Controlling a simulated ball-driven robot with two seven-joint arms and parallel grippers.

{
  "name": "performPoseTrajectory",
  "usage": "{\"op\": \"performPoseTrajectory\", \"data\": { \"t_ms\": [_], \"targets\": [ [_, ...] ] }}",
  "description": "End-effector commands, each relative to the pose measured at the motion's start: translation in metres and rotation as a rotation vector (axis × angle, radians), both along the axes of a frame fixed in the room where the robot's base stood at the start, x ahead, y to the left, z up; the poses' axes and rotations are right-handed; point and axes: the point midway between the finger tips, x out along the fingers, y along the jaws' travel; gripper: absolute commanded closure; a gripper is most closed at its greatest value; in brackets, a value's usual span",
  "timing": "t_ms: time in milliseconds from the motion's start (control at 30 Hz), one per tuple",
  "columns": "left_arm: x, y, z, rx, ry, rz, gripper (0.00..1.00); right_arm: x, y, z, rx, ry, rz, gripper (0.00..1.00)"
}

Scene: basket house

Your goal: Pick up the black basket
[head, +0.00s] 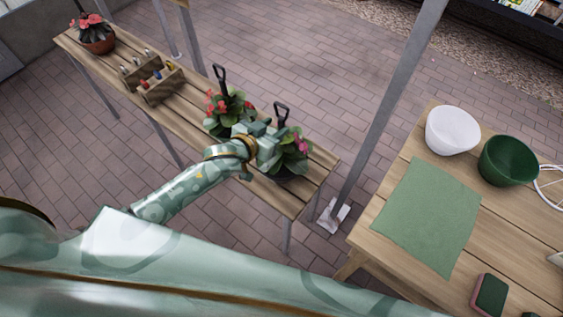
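My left arm reaches in from the left, and my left gripper (280,138) is over the slatted wooden bench, at the nearer flowering plant. This plant (294,156) has green leaves and pink-red flowers, and sits in a dark container (284,178) partly hidden by leaves. A black handle-like piece (282,108) rises just beyond the gripper. I cannot tell whether this container is the black basket, nor whether the gripper touches it. The gap between the fingers cannot be made out. My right gripper is not in view.
Another flowering plant (226,108) with a black handle-like piece stands close behind. The bench (195,112) also holds a wooden caddy (160,88) and a potted plant (97,40). A table at right bears a white bowl (452,131), green bowl (508,161), cloth (430,215) and sponge (489,296).

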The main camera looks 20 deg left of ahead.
Motion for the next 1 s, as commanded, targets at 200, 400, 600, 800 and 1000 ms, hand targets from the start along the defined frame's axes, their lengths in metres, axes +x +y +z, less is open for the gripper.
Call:
{"op": "performPoseTrajectory", "data": {
  "t_ms": [200,400,600,800,1000],
  "targets": [
    [0.023,-0.012,-0.013,-0.001,-0.002,-0.001,0.60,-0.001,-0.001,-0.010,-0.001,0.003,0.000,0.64],
    [0.044,-0.020,-0.022,0.001,0.000,0.000,0.60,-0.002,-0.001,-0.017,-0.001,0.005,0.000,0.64],
    [0.045,-0.020,-0.022,0.001,0.000,0.000,0.60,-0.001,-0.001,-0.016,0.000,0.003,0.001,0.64],
    [0.045,-0.020,-0.022,0.001,0.000,0.000,1.00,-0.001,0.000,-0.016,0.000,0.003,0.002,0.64],
    [0.045,-0.020,-0.022,0.001,0.000,0.000,1.00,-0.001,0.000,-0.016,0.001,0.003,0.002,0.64]
  ]
}}
